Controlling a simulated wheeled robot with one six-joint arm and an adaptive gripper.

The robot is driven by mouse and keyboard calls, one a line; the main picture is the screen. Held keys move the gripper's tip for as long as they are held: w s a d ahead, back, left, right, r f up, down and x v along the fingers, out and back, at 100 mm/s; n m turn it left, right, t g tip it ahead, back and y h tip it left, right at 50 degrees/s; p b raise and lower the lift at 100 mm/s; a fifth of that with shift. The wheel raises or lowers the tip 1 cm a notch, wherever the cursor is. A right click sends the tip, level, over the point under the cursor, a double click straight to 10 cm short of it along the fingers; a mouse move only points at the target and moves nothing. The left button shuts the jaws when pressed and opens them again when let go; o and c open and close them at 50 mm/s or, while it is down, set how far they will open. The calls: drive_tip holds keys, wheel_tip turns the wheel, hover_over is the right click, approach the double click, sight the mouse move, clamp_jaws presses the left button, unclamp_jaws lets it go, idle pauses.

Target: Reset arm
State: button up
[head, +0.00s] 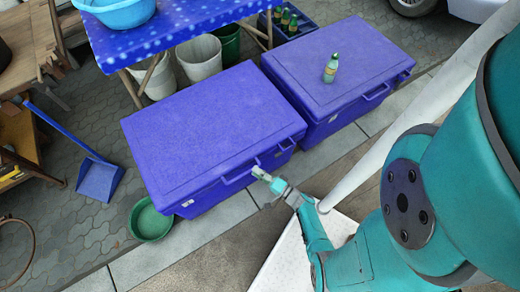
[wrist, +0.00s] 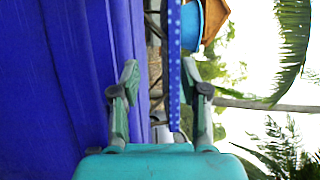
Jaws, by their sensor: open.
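My gripper (head: 269,181) is in front of the left blue cooler box (head: 208,130), close to its front handle and upper edge. In the wrist view my gripper (wrist: 161,75) has its two fingers spread apart with nothing between them. The blue side of the box fills the left of that view, close beside the left finger. Whether the finger touches the box I cannot tell. My teal arm reaches in from the right of the head view.
A second blue cooler box (head: 335,75) stands to the right, with a green bottle (head: 331,69) upright on its lid. A blue table (head: 180,30) with a light blue basin (head: 117,12) stands behind. A green bowl (head: 150,222) and a blue dustpan (head: 99,180) are on the ground at left.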

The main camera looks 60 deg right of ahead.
idle(0.7)
drive_tip(key=s+a+f+n+g+y, duration=0.2)
drive_tip(key=a+g, duration=0.1)
drive_tip(key=a, duration=0.4)
drive_tip(key=s+a+f+n+g+y, duration=0.2)
drive_tip(key=s+a, duration=0.1)
drive_tip(key=a, duration=0.3)
drive_tip(key=s+a+r+n+g+h, duration=0.15)
drive_tip(key=s+a+n+g, duration=0.35)
drive_tip(key=s, duration=0.5)
drive_tip(key=s+d+r+n+t+h, duration=0.1)
drive_tip(key=s+d+r+n, duration=0.15)
drive_tip(key=r, duration=0.45)
drive_tip(key=s+d+r+n+h, duration=0.1)
drive_tip(key=s+r+h, duration=0.15)
drive_tip(key=r, duration=0.45)
wheel_tip(320, 180, up, 25)
drive_tip(key=n+t+y, duration=0.1)
drive_tip(key=n+t, duration=0.4)
drive_tip(key=shift+w+a+y, duration=0.3)
drive_tip(key=shift+a, duration=0.05)
